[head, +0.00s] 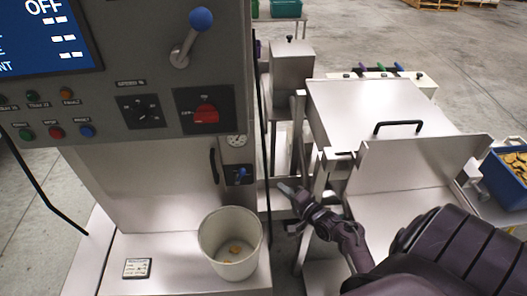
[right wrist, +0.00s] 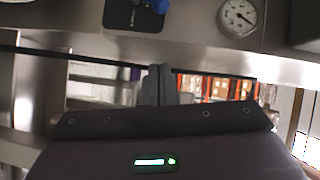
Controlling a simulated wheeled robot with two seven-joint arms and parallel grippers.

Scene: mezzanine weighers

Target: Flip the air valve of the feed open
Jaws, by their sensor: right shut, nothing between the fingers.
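The air valve (head: 240,175) is a small blue handle on a dark plate, low on the steel cabinet front, just below a round pressure gauge (head: 236,140). In the right wrist view the blue valve handle (right wrist: 158,4) shows at the top edge, partly cut off, and the gauge (right wrist: 238,17) is to its right. My right gripper (head: 284,189) is shut and empty, to the right of the valve and a little below it, apart from it. Its closed fingers (right wrist: 156,85) show in the wrist view, below the valve plate. My left gripper is not in view.
A white bucket (head: 211,235) with some yellowish pieces stands below the valve. The control panel (head: 128,112) has a red switch and a blue-knobbed lever (head: 200,20) above. A steel machine (head: 375,110) stands right; a blue crate (head: 507,180) is at far right.

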